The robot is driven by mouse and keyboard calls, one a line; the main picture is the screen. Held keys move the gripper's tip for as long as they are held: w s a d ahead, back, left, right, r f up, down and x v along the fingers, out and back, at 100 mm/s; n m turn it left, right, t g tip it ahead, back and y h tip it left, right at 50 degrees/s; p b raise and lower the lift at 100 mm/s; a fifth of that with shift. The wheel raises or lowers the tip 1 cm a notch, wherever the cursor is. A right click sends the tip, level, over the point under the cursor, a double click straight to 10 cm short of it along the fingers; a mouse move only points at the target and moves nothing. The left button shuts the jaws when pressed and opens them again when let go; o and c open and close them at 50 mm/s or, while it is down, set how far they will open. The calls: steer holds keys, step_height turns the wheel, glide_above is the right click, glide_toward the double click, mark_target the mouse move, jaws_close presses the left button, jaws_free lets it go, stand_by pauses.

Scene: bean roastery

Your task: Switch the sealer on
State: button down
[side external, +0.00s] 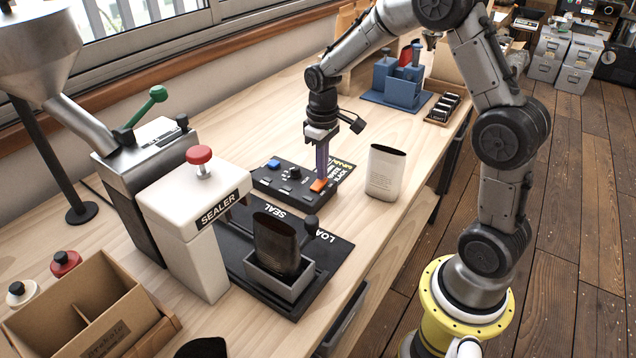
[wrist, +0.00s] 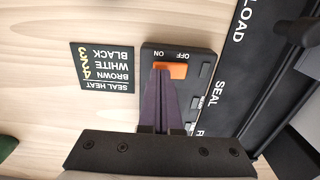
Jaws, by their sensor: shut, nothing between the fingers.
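The sealer (side external: 190,225) is a white machine with a red knob on top, left of centre in the side view. Its black control box (side external: 268,178) lies behind it, with a blue button, a knob and an orange rocker switch (side external: 319,185). In the wrist view the orange switch (wrist: 178,71) sits beside the ON and OFF lettering. My gripper (side external: 321,176) points down, shut and empty, with its tips at the switch. In the wrist view the fingertips (wrist: 161,70) overlap its ON end. I cannot tell whether they touch it or which way it is tipped.
A black pouch (side external: 275,240) stands in a grey holder on the SEAL/LOAD slide plate (side external: 335,248). A white pouch (side external: 385,172) stands right of the control box. A seal heat card (wrist: 104,66) lies beside the box. Blue holders (side external: 402,85) stand farther back.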

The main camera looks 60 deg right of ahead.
steer(key=shift+f, duration=0.35)
steer(key=shift+r, duration=3.55)
